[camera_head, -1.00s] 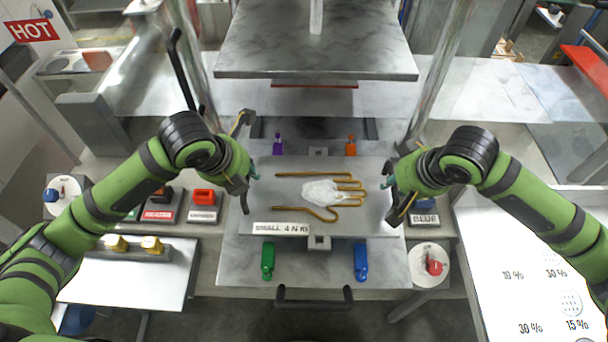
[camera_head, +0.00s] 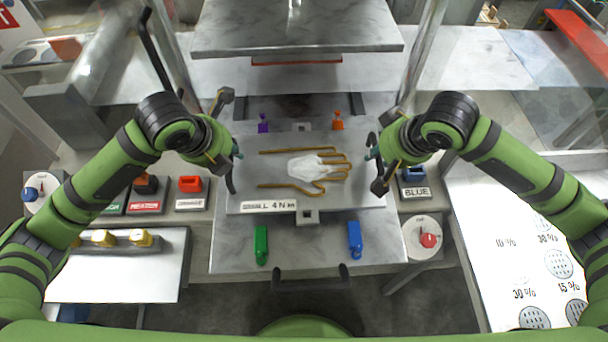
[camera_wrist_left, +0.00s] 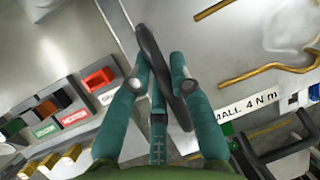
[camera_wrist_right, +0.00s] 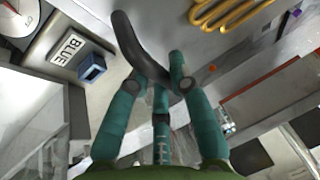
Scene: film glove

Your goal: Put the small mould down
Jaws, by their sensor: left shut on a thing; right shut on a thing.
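The small mould (camera_head: 377,190) is a flat grey plate labelled "SMALL 4 N m", with a brass hand outline and a crumpled whitish film (camera_head: 305,166) on it. It lies level over the lower press plate (camera_head: 235,258); whether it touches that plate I cannot tell. My left gripper (camera_head: 236,153) is shut on the black curved handle (camera_wrist_left: 158,65) at the mould's left side. My right gripper (camera_head: 371,152) is shut on the matching black handle (camera_wrist_right: 132,45) at its right side. The handles' joints to the mould are partly hidden.
Green (camera_head: 261,245) and blue (camera_head: 354,240) clamps stand in front of the mould; purple (camera_head: 263,123) and orange (camera_head: 338,122) ones behind. The upper press plate (camera_head: 300,30) hangs behind, between metal columns. Labelled switches (camera_head: 190,190) and a red-knobbed dial (camera_head: 424,238) flank the press.

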